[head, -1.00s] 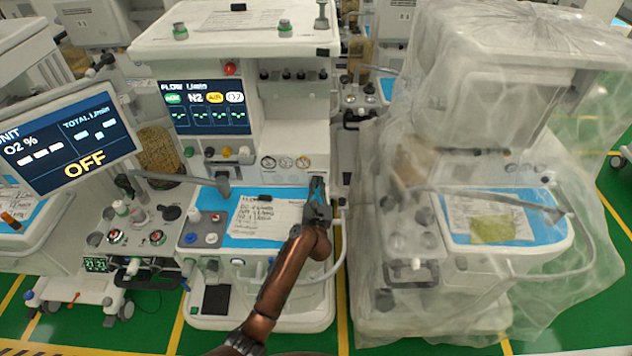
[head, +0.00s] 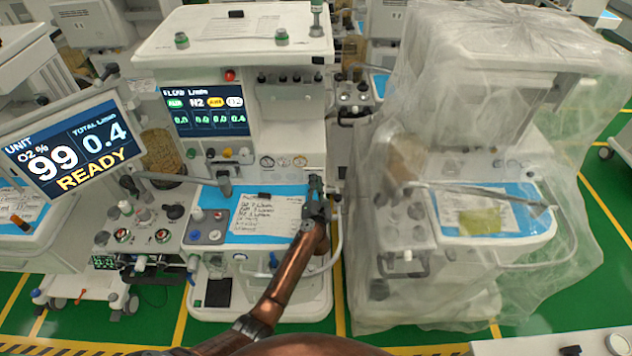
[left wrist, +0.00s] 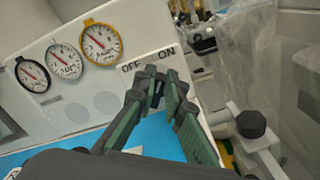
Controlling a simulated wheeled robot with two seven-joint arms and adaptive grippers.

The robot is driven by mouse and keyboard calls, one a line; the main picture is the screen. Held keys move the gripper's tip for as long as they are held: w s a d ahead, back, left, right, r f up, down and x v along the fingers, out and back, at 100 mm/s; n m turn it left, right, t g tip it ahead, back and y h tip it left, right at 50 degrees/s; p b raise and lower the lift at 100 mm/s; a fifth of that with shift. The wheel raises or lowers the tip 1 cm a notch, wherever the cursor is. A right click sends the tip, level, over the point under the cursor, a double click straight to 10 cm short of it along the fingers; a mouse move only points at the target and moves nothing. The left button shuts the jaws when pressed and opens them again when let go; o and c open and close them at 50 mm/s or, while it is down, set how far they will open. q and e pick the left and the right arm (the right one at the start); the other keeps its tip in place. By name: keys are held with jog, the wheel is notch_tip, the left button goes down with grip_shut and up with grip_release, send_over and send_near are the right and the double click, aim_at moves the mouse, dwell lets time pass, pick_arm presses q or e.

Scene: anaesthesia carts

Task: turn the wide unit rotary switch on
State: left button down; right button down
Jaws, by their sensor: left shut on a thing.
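The wide unit (head: 228,42) is the white cart in the middle of the head view, with a blue work top. Its rotary switch is on the front panel below the OFF and ON labels (left wrist: 148,60), seen in the left wrist view. The fingers hide the switch itself, so its angle cannot be told. My left gripper (head: 316,190) is at the right end of that panel, shut on the switch; it also shows in the left wrist view (left wrist: 160,86). The tilted unit screen (head: 70,148) reads 99, 0.4 and READY. My right gripper is not in view.
A cart under clear plastic (head: 470,130) stands close on the right. Three round gauges (left wrist: 64,60) sit left of the switch. A paper sheet (head: 265,215) lies on the blue top. A pale rail (head: 338,240) curves beside my left forearm.

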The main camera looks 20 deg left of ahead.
pick_arm(q)
jog(key=c, duration=2)
grip_release()
jog(key=shift+s, duration=0.1)
jog(key=v, duration=1.1)
jog(key=shift+s+d, duration=0.2)
jog(key=shift+s, duration=0.15)
